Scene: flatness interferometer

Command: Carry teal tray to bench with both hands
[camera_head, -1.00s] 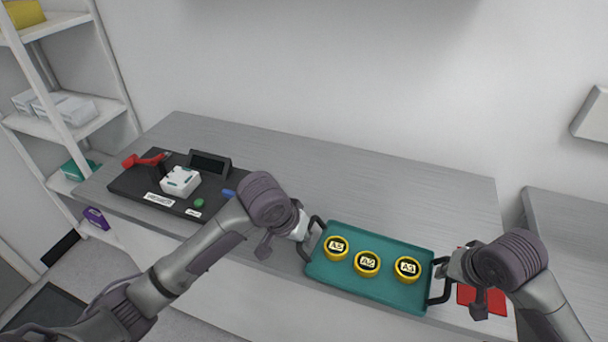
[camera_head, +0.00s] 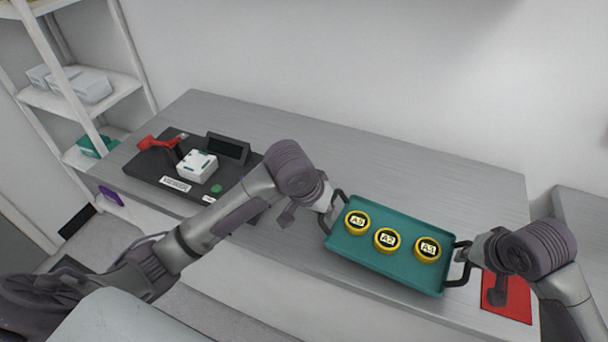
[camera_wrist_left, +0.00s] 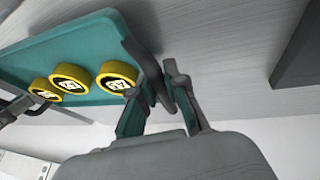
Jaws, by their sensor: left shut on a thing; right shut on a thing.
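The teal tray (camera_head: 397,207) with black end handles is at the bench's front part in the head view, held between my two grippers. Three yellow round pieces with dark labels, A5 (camera_head: 357,222), A2 (camera_head: 387,240) and A3 (camera_head: 428,249), sit on it in a row. My left gripper (camera_head: 331,205) is shut on the tray's left handle; the left wrist view shows its fingers (camera_wrist_left: 160,88) around the black handle. My right gripper (camera_head: 467,258) is shut on the right handle. I cannot tell whether the tray touches the bench (camera_head: 300,137).
A black instrument base with a white block (camera_head: 196,166), red lever (camera_head: 160,143) and dark display (camera_head: 228,148) stands on the bench's left. A red mat (camera_head: 507,298) lies at the front right. Shelves (camera_head: 75,105) stand at left. The bench behind the tray is clear.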

